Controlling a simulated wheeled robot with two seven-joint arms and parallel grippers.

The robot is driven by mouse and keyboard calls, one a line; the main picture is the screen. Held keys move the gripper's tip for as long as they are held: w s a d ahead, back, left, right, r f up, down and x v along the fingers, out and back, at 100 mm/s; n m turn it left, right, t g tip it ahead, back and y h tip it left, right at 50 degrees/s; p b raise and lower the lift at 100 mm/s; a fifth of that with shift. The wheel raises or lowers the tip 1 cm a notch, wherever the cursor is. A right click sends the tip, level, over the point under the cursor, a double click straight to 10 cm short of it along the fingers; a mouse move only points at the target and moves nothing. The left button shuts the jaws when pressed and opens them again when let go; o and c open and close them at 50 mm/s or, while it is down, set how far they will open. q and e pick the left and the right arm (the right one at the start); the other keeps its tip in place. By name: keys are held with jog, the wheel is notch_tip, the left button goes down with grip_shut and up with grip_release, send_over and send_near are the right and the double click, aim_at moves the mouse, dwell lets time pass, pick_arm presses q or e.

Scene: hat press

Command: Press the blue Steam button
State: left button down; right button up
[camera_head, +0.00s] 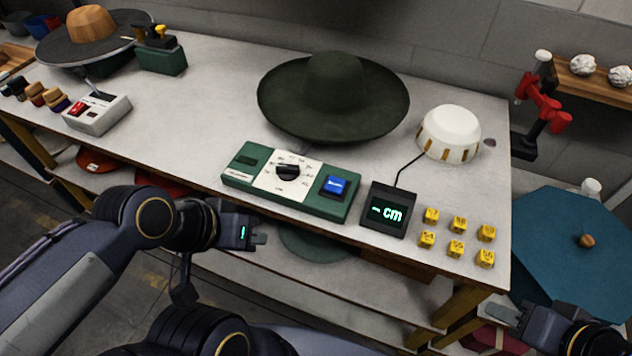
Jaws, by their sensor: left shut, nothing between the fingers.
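The blue Steam button (335,186) sits at the right end of a green control box (318,207), near the front edge of the table. A black dial (288,172) on a white plate is to its left on the same box. My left gripper (262,240) is shut and empty, in front of the table edge, below and to the left of the button and apart from it. My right gripper (500,312) is at the bottom right, away from the box; its fingers are small and partly cut off from clear view.
A dark green hat (334,95) stands behind the box. A black display (389,212) reading "- cm", a white dome (450,132) and several yellow cubes (457,224) are to its right. A red-switch box (97,112) is at left. The table (205,110) is bare between them.

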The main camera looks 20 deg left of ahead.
pick_arm(q)
notch_tip(320, 180, up, 4)
jog(key=n+h+p, duration=0.4)
jog(key=n+p, duration=0.7)
jog(key=n, duration=0.3)
send_over(330, 184)
jog(key=shift+f, duration=0.15)
jog(key=shift+f, duration=0.1)
notch_tip(330, 184, down, 9)
jog(key=b, duration=0.7)
jog(key=shift+r+b, duration=0.2)
jog(key=shift+b, duration=0.15)
jog(key=shift+f, duration=0.1)
